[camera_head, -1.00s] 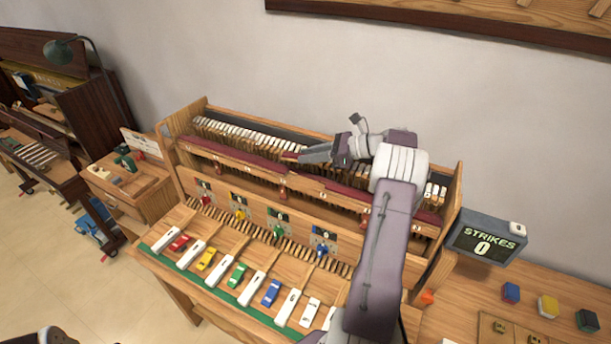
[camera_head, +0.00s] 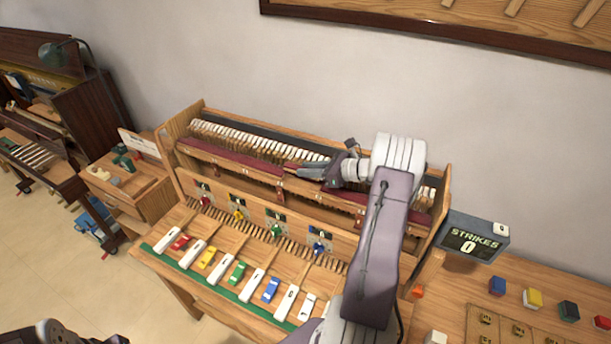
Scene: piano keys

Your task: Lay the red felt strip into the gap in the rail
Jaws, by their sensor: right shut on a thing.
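The rail (camera_head: 215,152) runs across the wooden piano action and carries dark red felt. Its felt shows left of my right gripper and again to the right, partly behind my arm. My right gripper (camera_head: 297,169) points left, low over the middle of the rail, and is shut on the red felt strip (camera_head: 288,166). Only a small reddish end of the strip shows at the fingertips. The jaws and wrist hide the gap, so I cannot tell whether the strip touches the rail. Part of my left arm shows at the bottom left; its jaws are out of view.
White hammers (camera_head: 250,138) stand in a row behind the rail. Coloured and white keys (camera_head: 238,272) lie in front. A STRIKES sign (camera_head: 472,240) reading 0 stands at right, above a bench with coloured blocks (camera_head: 532,298). A wooden cabinet (camera_head: 150,190) stands at left.

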